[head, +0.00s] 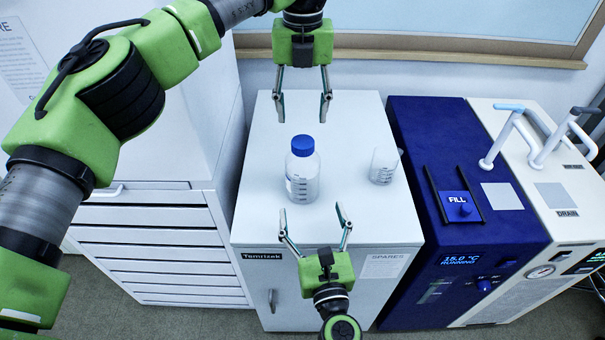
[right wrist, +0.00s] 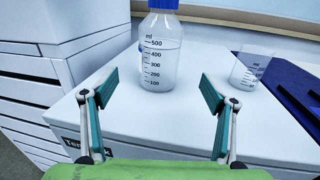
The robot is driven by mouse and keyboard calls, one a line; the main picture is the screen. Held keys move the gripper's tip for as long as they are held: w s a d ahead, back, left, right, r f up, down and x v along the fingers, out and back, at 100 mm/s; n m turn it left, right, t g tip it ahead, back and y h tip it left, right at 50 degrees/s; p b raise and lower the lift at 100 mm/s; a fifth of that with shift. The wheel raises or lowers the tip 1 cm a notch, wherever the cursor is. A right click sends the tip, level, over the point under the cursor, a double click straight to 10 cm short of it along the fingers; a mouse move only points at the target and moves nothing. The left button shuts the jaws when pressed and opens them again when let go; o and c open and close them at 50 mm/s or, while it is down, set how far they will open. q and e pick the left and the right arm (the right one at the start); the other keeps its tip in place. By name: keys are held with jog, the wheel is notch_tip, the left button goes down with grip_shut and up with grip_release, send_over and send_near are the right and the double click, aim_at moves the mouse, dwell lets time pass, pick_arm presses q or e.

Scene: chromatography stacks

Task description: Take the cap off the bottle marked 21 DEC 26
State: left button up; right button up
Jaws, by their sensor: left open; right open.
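A clear bottle (head: 302,172) with a blue cap (head: 303,145) stands upright on the white cabinet top. It also shows in the right wrist view (right wrist: 160,62), with a graduated ml scale; no date marking is readable. The cap sits on its neck. My left gripper (head: 303,107) is open and empty, above and behind the bottle, pointing down. My right gripper (head: 314,222) is open and empty in front of the bottle. In the right wrist view its fingers (right wrist: 156,90) are spread, with the bottle beyond them, apart from both.
A clear beaker (head: 384,166) stands on the white cabinet (head: 262,215), right of the bottle. A blue chiller (head: 455,160) and a white unit with tap handles (head: 545,150) stand to the right. White drawers (head: 150,235) stand left. The cabinet top is otherwise clear.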

aim_at(302, 172)
pick_arm(q)
jog(key=shift+w+f, duration=0.1)
pick_arm(e)
jog(key=w, duration=0.4)
jog(key=w+a, duration=0.1)
jog(key=w, duration=0.3)
jog(key=w+a, duration=0.1)
jog(key=w, duration=0.4)
jog(key=shift+a, duration=0.1)
